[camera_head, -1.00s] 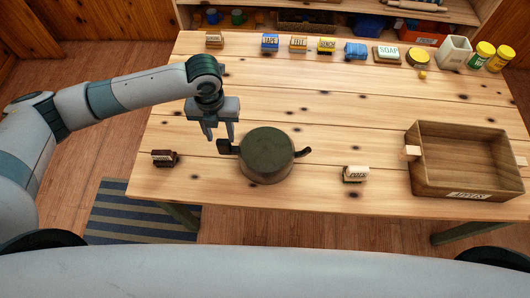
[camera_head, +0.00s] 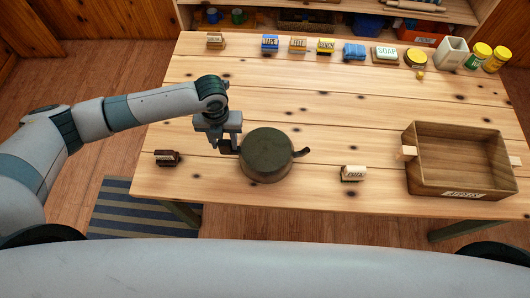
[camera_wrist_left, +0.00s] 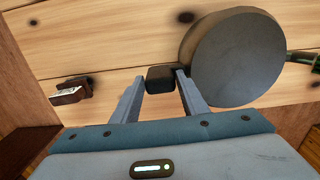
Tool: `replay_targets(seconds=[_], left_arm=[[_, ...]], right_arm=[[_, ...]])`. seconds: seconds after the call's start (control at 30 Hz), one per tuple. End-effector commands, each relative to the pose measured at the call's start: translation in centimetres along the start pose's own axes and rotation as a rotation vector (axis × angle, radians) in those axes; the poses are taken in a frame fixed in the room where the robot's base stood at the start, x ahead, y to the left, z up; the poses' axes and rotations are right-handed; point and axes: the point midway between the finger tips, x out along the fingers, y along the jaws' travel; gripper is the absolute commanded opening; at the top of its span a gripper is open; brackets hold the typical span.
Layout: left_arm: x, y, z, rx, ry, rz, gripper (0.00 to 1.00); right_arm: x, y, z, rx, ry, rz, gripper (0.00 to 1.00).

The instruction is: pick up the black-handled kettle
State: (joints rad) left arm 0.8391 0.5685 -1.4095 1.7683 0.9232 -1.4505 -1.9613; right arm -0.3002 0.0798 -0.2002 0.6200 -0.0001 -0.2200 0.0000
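The kettle (camera_head: 267,154) is a dark, round, lidded pot on the wooden table. Its black handle (camera_wrist_left: 160,78) points left and its spout (camera_head: 301,153) points right. My left gripper (camera_head: 226,148) is low at the handle, left of the kettle body. In the left wrist view my left gripper (camera_wrist_left: 159,84) has one finger on each side of the handle, with the fingers apart; firm contact is not clear. The kettle body (camera_wrist_left: 235,60) is right of the fingers there. My right gripper is not in view.
A small dark brown block (camera_head: 167,157) lies left of the kettle. A small cream labelled block (camera_head: 353,173) lies to the right. An open wooden crate (camera_head: 460,187) stands at the right. Several labelled items, including a soap box (camera_head: 385,54), line the back edge.

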Motion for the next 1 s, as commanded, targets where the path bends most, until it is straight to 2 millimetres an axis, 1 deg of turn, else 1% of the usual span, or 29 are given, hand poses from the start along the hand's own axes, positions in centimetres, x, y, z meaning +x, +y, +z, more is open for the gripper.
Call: replay_targets(seconds=[0.07, 0.17, 0.2, 0.23, 0.27, 0.57, 0.67, 0.83, 0.97, 1.0], left_arm=[[0.0, 0.0, 0.0, 0.000, 0.000, 0.000, 0.40], [0.0, 0.0, 0.0, 0.000, 0.000, 0.000, 0.18], [0.0, 0.0, 0.0, 0.000, 0.000, 0.000, 0.09], [0.0, 0.0, 0.0, 0.000, 0.000, 0.000, 0.02], [0.0, 0.0, 0.0, 0.000, 0.000, 0.000, 0.00], [-0.2, -0.1, 0.1, 0.000, -0.001, -0.002, 0.00], [-0.5, -0.1, 0.1, 0.001, -0.002, -0.003, 0.00], [-2.0, -0.1, 0.1, 0.001, -0.004, -0.003, 0.00], [-4.0, -0.1, 0.2, 0.001, -0.005, -0.003, 0.00], [-4.4, -1.0, -0.2, 0.005, -0.003, -0.006, 0.00]], right_arm=[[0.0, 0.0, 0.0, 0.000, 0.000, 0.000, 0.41], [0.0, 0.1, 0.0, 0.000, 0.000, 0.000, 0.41], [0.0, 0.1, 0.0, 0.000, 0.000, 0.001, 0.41], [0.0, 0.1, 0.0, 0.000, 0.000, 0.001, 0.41], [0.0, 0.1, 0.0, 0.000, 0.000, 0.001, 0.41], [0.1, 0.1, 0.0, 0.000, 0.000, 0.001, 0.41], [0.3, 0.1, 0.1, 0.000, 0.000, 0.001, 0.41], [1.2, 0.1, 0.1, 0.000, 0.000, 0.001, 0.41], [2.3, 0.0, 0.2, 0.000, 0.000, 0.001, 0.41], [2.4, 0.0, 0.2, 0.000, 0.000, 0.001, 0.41]])
